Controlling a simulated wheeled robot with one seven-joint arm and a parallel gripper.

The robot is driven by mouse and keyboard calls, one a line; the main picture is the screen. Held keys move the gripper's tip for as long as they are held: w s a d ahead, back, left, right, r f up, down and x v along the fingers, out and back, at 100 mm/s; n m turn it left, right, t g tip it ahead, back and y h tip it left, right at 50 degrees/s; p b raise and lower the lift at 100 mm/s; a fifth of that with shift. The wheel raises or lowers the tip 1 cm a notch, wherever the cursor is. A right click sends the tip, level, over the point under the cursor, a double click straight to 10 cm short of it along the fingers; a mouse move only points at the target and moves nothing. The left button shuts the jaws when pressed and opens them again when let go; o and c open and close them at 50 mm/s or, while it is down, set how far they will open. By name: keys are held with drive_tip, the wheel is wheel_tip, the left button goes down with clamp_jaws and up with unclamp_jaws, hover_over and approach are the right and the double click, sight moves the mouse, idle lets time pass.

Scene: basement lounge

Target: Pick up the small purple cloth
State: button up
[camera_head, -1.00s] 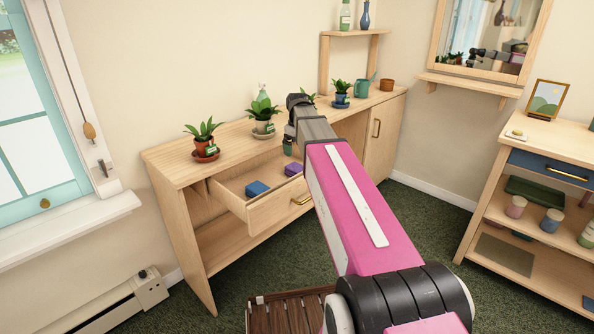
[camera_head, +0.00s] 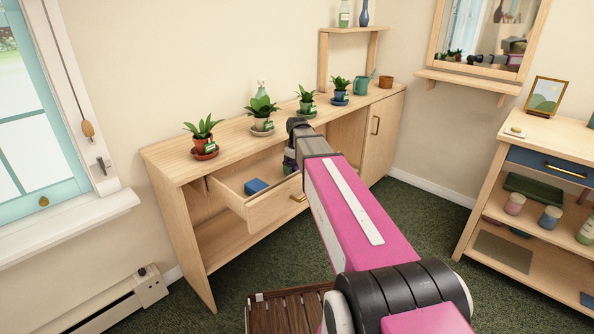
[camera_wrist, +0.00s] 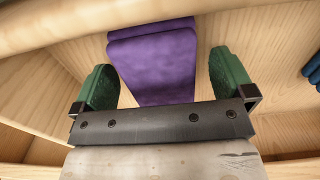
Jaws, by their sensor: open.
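The small purple cloth (camera_wrist: 155,62) lies folded on the drawer floor and fills the space between my green fingertips in the wrist view. In the head view my arm hides most or all of it. My gripper (camera_wrist: 164,82) is open, with one finger on either side of the cloth; I cannot tell whether they touch it. In the head view my gripper (camera_head: 289,169) reaches down into the open drawer (camera_head: 262,211).
A blue cloth (camera_head: 255,186) lies in the drawer, left of my gripper. Several potted plants, one of them a left plant (camera_head: 203,136), stand on the cabinet top (camera_head: 168,165) above.

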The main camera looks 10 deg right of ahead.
drive_tip(key=c, duration=1)
drive_tip(key=shift+r, duration=0.2)
drive_tip(key=shift+r, duration=0.55)
wheel_tip(320, 180, up, 2)
drive_tip(key=shift+r, duration=0.25)
drive_tip(key=s+a+r, duration=0.2)
drive_tip(key=a, duration=0.1)
drive_tip(key=s+a+r, duration=0.2)
drive_tip(key=a, duration=0.1)
drive_tip(key=s+a+r, duration=0.3)
drive_tip(key=shift+a, duration=0.15)
